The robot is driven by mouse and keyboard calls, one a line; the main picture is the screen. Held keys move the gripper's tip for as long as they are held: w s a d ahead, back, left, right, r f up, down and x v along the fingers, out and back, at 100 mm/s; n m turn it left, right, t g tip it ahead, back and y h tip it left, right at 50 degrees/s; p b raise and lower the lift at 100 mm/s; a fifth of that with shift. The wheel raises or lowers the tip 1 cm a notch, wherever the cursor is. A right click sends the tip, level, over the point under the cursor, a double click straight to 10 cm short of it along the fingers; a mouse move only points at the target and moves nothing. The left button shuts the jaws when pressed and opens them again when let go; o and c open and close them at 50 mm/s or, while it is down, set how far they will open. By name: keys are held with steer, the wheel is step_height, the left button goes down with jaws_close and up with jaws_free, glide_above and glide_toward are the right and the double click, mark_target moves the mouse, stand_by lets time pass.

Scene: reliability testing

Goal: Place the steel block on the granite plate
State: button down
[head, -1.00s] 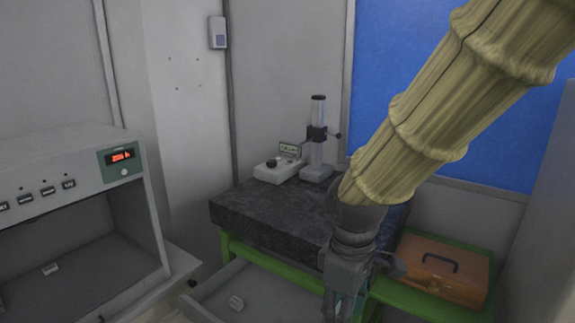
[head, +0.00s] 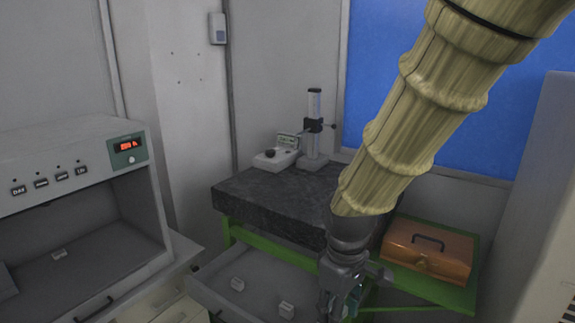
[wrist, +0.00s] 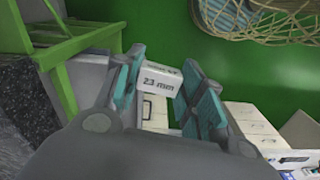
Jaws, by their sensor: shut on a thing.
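My gripper (head: 340,295) hangs pointing down in front of the right front part of the granite plate, low in the head view. In the wrist view its teal finger pads (wrist: 160,95) are shut on a pale steel block (wrist: 158,80) marked "23 mm". In the head view the held block cannot be made out. The granite plate (head: 265,200) is a dark speckled slab on a green stand, partly hidden by my arm. Its speckled surface also shows at the left edge of the wrist view (wrist: 22,105).
A gauge stand (head: 314,130) and a white instrument (head: 272,158) stand at the plate's back. A brown case (head: 430,250) sits right on a green shelf. A test chamber (head: 60,175) stands left. The plate's front left is clear.

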steer(key=w+d+f+m, duration=0.2)
steer(key=f+m, duration=0.1)
steer(key=f, duration=0.6)
steer(key=w+d+f+m+b, duration=0.1)
steer(key=w+d+f+m, duration=0.2)
steer(key=f, duration=0.7)
steer(key=w+d+f+m, duration=0.3)
steer(key=f, duration=0.6)
steer(key=shift+w+f+b, duration=0.15)
steer(key=shift+f+b, duration=0.05)
steer(key=shift+b, duration=0.15)
